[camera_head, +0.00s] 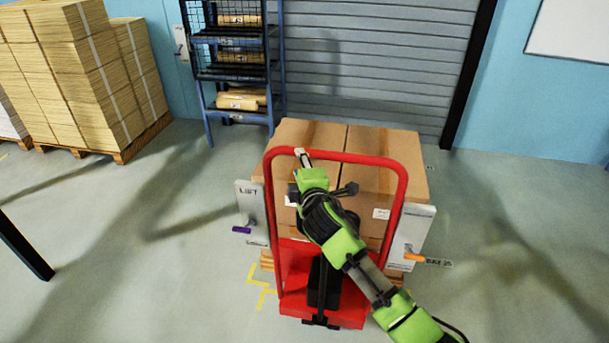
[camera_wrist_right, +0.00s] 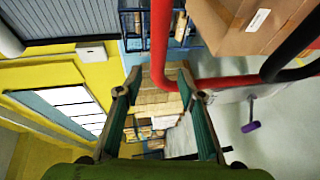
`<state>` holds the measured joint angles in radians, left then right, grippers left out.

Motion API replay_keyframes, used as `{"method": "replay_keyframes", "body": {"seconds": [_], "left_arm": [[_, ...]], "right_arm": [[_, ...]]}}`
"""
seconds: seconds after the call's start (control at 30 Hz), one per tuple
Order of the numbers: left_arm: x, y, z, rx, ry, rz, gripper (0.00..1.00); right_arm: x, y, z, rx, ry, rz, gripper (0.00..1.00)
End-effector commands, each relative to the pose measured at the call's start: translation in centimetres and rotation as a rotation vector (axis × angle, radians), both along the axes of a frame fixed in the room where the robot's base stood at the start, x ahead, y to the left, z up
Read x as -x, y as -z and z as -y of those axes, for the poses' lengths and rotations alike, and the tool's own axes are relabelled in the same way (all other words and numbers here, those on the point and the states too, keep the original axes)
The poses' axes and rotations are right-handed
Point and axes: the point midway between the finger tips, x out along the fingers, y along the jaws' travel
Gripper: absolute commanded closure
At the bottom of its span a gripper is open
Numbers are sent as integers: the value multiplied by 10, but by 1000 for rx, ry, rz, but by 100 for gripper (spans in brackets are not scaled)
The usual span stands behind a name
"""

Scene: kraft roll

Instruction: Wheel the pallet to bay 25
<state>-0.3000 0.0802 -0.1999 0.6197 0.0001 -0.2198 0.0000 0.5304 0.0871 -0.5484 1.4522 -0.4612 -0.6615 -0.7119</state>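A pallet (camera_head: 266,261) shows its wooden edges under large cardboard boxes (camera_head: 375,170). In front of it stands a red pallet truck (camera_head: 330,313) with a hoop handle (camera_head: 360,157). A LIFT panel with a purple lever (camera_head: 241,230) is on its left, and a panel with an orange lever (camera_head: 414,257) is on its right. My right gripper (camera_head: 303,158) is at the handle's top bar, left of its middle. In the right wrist view, its fingers (camera_wrist_right: 162,94) are wide apart, with the red handle (camera_wrist_right: 240,82) beyond them, not clamped. My left gripper is not in view.
A dark floor label (camera_head: 438,262) by the orange lever seems to end in "25". Yellow floor marks (camera_head: 262,290) lie left of the truck. Stacked cartons (camera_head: 90,80) and a blue rack (camera_head: 240,70) stand behind left. A shutter (camera_head: 390,60) closes the back. The right floor is clear.

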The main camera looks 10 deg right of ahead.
Motion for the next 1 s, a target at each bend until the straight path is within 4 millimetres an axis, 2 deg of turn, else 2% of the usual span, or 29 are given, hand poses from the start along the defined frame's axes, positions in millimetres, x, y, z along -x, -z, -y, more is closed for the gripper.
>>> {"method": "replay_keyframes", "body": {"seconds": [0.2, 0.4, 0.57, 0.87, 0.97, 1.0], "left_arm": [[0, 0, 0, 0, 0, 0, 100], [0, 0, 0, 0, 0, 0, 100], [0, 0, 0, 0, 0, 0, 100], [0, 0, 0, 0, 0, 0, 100], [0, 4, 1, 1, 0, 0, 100], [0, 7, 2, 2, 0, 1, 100]], "right_arm": [[34, -6, 3, 1, -1, 0, 64], [54, -11, 4, 0, -1, 2, 64], [61, -12, 5, 0, 0, 0, 64], [61, -12, 5, 1, 0, 1, 64], [62, -4, 17, -4, 18, 5, 64], [63, 1, 29, -10, 35, 12, 64]]}}
